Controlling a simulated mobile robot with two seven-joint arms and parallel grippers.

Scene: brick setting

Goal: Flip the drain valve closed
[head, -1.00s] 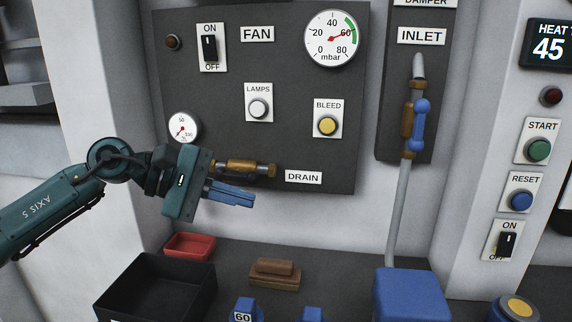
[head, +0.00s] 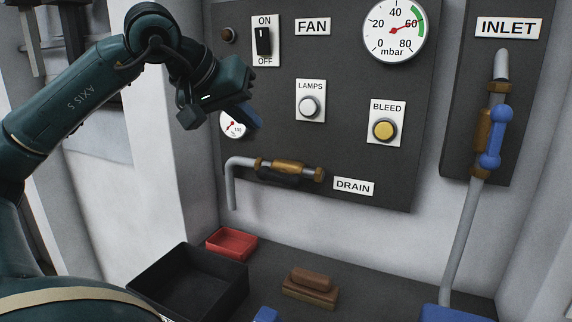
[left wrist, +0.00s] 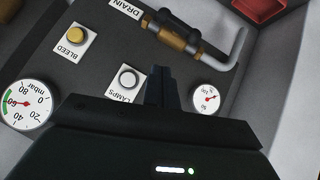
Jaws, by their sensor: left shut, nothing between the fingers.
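The drain valve (head: 288,170) is a brass fitting on a grey pipe, low on the dark panel and left of the DRAIN label (head: 354,186). It also shows at the top of the left wrist view (left wrist: 172,38). A dark handle (left wrist: 182,24) appears to lie roughly along the valve body there; its exact angle is hard to tell in the head view. My left gripper (head: 251,118) is shut and empty, above and left of the valve, in front of the small gauge and clear of the valve. Its dark fingertips (left wrist: 162,85) are together in the left wrist view. My right gripper is not in view.
Lamps (head: 309,105) and bleed (head: 384,130) buttons and a fan switch (head: 263,40) are on the panel. The inlet valve (head: 492,137) with a blue handle is at right.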

